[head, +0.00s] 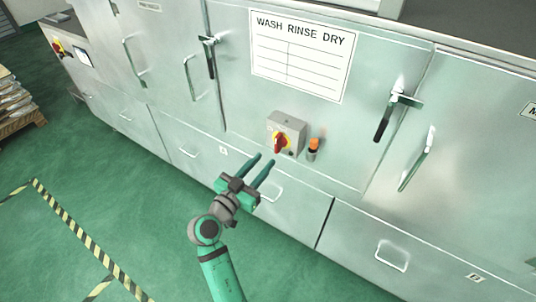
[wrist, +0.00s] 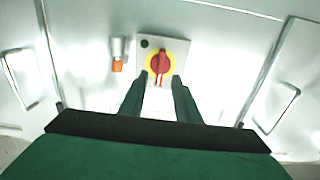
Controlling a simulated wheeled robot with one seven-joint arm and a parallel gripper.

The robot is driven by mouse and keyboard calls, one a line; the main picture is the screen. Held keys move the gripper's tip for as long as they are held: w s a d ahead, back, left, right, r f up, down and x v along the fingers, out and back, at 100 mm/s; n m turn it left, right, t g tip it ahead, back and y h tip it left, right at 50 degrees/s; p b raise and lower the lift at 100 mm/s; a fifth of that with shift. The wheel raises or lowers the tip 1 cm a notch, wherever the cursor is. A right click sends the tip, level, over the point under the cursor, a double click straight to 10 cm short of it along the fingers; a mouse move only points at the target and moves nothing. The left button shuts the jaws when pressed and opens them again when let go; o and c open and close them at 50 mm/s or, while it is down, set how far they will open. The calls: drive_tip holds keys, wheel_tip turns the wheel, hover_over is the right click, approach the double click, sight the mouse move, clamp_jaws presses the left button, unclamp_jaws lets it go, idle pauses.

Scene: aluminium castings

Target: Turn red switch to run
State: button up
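The red switch (head: 280,142) is a red rotary handle on a yellow disc, on a grey box (head: 289,124) fixed to the metal cabinet front. In the wrist view the red handle (wrist: 159,66) stands roughly upright in the picture, ahead of my fingertips. My gripper (head: 263,159) is open, with its two green fingers apart and pointing at the switch from below. In the wrist view my gripper (wrist: 160,80) has a fingertip on either side of the lower handle; I cannot tell whether they touch. The run marking is not readable.
An orange-topped fitting (head: 313,147) sits close to the right of the switch box. Black-handled latches (head: 385,118) and bar handles stick out from the cabinet. A sign (head: 301,57) reads WASH RINSE DRY. Green floor with striped tape (head: 75,228) is open at left.

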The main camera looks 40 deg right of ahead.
drive_tip(key=shift+v, duration=1.55)
drive_tip(key=s+a+f+n+t+y, duration=0.3)
drive_tip(key=a+f+n+t+y, duration=0.3)
drive_tip(key=f, duration=0.6)
drive_tip(key=s+a+f+n+y, duration=0.5)
drive_tip(key=s+a+f+n, duration=0.15)
drive_tip(key=s+a, duration=0.4)
drive_tip(key=s+a+r+t+y, duration=0.1)
drive_tip(key=s+a+r+y, duration=0.1)
drive_tip(key=s, duration=0.4)
drive_tip(key=s+a+r+n+y, duration=0.1)
drive_tip(key=s+a+r, duration=0.1)
drive_tip(key=s+a, duration=0.3)
drive_tip(key=s+a+r+t+y, duration=0.1)
drive_tip(key=s+a+r+y, duration=0.1)
drive_tip(key=s, duration=0.6)
drive_tip(key=shift+s+a+r+t+y, duration=0.25)
drive_tip(key=shift+a+r, duration=0.25)
drive_tip(key=shift+a, duration=0.3)
